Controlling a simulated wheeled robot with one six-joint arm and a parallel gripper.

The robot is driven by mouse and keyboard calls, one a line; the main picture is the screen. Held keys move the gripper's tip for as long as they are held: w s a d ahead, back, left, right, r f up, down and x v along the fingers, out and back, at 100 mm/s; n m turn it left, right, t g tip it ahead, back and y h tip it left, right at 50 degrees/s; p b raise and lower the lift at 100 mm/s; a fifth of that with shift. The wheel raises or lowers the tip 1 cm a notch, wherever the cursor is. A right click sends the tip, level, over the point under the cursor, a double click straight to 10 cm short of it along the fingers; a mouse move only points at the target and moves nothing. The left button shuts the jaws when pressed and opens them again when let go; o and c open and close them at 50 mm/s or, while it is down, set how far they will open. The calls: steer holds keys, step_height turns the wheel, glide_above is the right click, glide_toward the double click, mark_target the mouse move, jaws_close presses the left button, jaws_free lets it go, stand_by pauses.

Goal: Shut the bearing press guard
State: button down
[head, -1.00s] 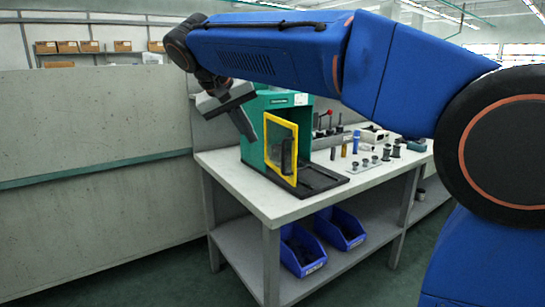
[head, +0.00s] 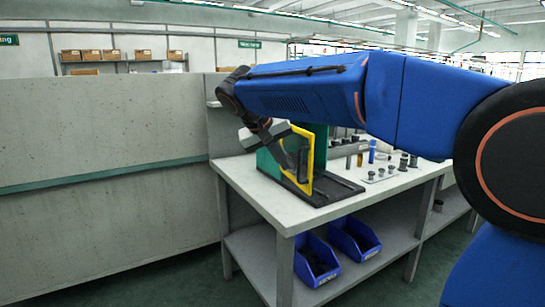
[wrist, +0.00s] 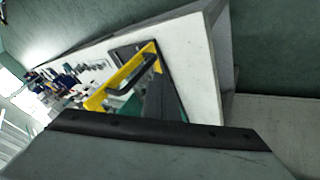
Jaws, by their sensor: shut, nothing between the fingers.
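The bearing press has a green housing (head: 268,163) and a dark base (head: 340,188), and stands on the grey bench. Its guard is a yellow-framed clear panel (head: 310,165) standing swung out from the housing. In the wrist view the yellow guard frame (wrist: 118,76) carries a black bar handle (wrist: 136,76). My gripper (head: 291,163) is shut and empty, tilted down at the left side of the guard, overlapping it in the head view. I cannot tell whether it touches the panel. My gripper body hides part of the housing and the guard's upper left.
The bench top (head: 270,205) is clear in front of the press. Small parts stand on a plate (head: 385,173) to the right, with a blue bottle (head: 372,151). Blue bins (head: 318,260) sit on the lower shelf. A grey partition wall (head: 100,160) stands at left.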

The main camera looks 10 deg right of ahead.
steer(key=shift+d, duration=0.9)
steer(key=shift+d, duration=0.15)
steer(key=w+d+n+t+y, duration=0.1)
steer(key=w+d+n+y, duration=0.15)
steer(key=d, duration=0.85)
steer(key=w+d+n+t+y, duration=0.15)
steer(key=w+d+n, duration=0.25)
steer(key=d, duration=0.7)
steer(key=w+d+n+y, duration=0.3)
steer(key=w+n, duration=0.2)
steer(key=w, duration=0.4)
steer(key=w+d+n+y, duration=0.2)
steer(key=w+d+n, duration=0.2)
steer(key=w, duration=0.5)
steer(key=shift+w+n+y, duration=0.15)
steer(key=shift+n+y, duration=0.25)
steer(key=shift+n, duration=0.45)
